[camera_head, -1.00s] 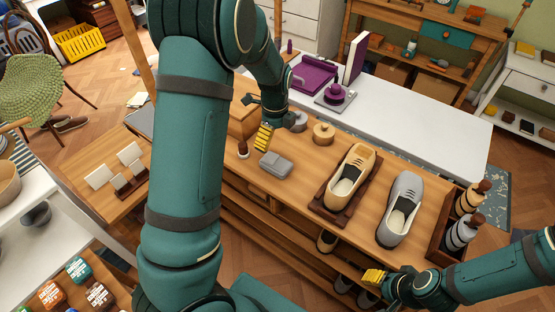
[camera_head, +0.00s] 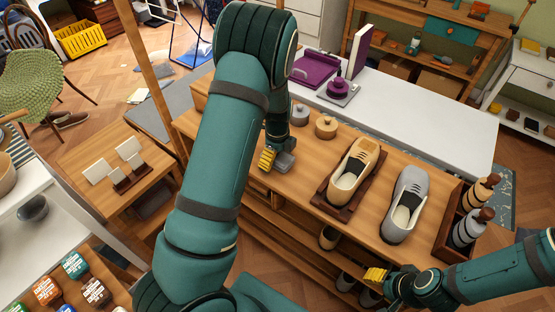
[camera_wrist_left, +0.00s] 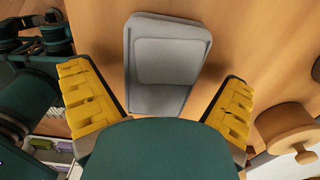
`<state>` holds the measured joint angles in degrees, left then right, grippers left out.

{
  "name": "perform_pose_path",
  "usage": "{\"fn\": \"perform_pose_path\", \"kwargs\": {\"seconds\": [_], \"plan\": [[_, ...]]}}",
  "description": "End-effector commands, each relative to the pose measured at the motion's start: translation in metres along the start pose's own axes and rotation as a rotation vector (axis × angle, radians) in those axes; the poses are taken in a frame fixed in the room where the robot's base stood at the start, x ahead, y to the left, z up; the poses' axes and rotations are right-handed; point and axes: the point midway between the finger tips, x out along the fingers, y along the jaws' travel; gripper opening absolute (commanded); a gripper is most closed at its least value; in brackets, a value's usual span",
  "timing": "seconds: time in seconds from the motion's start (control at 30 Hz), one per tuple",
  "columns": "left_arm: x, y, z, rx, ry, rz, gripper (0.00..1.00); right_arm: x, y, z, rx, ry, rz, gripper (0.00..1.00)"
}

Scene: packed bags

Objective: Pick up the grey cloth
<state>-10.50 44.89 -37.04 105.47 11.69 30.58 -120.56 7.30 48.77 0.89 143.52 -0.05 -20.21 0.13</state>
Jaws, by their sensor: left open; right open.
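The grey cloth (camera_head: 284,162) is a folded pad lying on the wooden bench top, partly hidden behind my left gripper in the head view. In the left wrist view the cloth (camera_wrist_left: 167,60) lies just ahead of and between the yellow fingertips, with bench wood showing at its sides. My left gripper (camera_head: 268,158) is open and empty, very close to the cloth; its fingers (camera_wrist_left: 160,103) stand apart on either side. I cannot tell the exact height between them. My right gripper (camera_head: 376,275) is open and empty near the front edge of the bench, away from the cloth.
A round wooden-lidded tin (camera_head: 326,127) and a grey tin (camera_head: 299,114) stand behind the cloth. A tan shoe (camera_head: 355,170) on a dark tray, a grey shoe (camera_head: 405,205) and a wooden box of bottles (camera_head: 452,246) are to the right. A white table (camera_head: 430,110) lies behind.

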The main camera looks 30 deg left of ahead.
Motion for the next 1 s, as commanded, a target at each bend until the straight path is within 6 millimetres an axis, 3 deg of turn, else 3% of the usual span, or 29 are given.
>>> {"fn": "perform_pose_path", "kwargs": {"seconds": [0.17, 0.27, 0.37, 0.4, 0.77, 1.0], "plan": [[0.0, 0.0, 0.0, 0.0, 0.0, -0.001, 1.0, 0.0, 0.0, 0.0, 0.0, 0.001, 0.0, 0.47], [0.0, 0.0, 0.0, 0.0, 0.0, 0.0, 0.72, 0.0, 0.0, 0.0, 0.0, 0.001, 0.0, 0.47], [-0.001, 0.0, 0.0, 0.0, 0.0, 0.0, 0.37, 0.0, 0.0, 0.0, 0.0, 0.001, 0.0, 0.47], [-0.001, 0.0, 0.0, 0.0, 0.0, 0.0, 0.3, 0.0, 0.0, 0.0, 0.0, 0.001, 0.0, 0.47], [-0.002, 0.0, 0.0, 0.0, 0.0, -0.001, 0.29, -0.001, 0.0, 0.0, 0.0, 0.0, 0.0, 0.47], [-0.037, -0.001, -0.001, 0.001, 0.001, -0.005, 0.29, -0.01, -0.004, 0.001, 0.001, -0.003, 0.0, 0.47]]}}
